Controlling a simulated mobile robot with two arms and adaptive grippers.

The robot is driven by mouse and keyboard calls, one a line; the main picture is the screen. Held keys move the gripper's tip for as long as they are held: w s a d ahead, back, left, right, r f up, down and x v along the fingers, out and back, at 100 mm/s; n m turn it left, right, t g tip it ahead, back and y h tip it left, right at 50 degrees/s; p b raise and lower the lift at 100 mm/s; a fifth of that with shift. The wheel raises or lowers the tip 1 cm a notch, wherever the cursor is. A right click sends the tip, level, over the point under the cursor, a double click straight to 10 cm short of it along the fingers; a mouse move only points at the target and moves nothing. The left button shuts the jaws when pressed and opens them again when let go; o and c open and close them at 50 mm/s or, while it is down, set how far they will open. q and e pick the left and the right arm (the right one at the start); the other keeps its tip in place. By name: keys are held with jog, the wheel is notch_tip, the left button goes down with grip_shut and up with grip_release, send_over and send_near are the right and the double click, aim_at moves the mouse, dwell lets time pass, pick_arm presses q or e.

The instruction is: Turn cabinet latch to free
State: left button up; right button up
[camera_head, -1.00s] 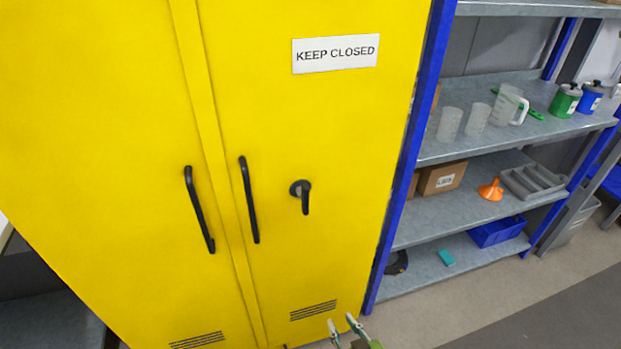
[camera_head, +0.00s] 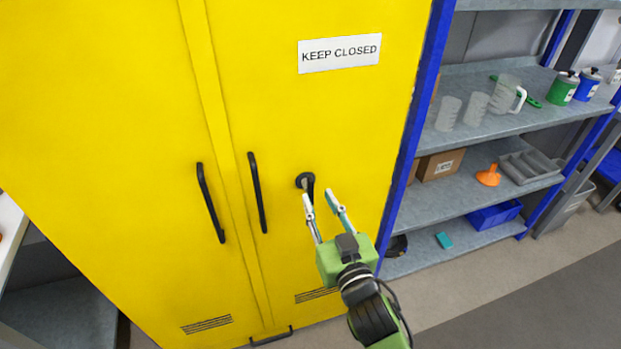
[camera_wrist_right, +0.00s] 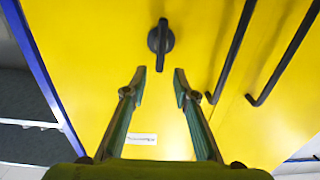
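The yellow cabinet (camera_head: 270,120) has two shut doors. The black latch (camera_head: 305,181) is on the right door; its lever points down in the head view. My right gripper (camera_head: 318,193) is open and empty, with its fingertips close in front of the latch and partly over its lower part. In the right wrist view the latch (camera_wrist_right: 160,40) shows just beyond the gap between the open fingertips (camera_wrist_right: 160,78), and I see no contact. My left gripper is not in view.
Two black door handles (camera_head: 257,192) (camera_head: 210,203) stand left of the latch. A "KEEP CLOSED" sign (camera_head: 340,53) is above it. A grey shelf unit (camera_head: 440,204) with blue posts, holding jugs, boxes and bottles, stands at the right. Floor at the lower right is clear.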

aim_at(312, 186)
jog(key=p+x, duration=0.1)
jog(key=x, duration=0.5)
jog(key=shift+w+a, duration=0.1)
jog(key=shift+w, duration=0.3)
jog(key=shift+c, duration=0.2)
grip_shut()
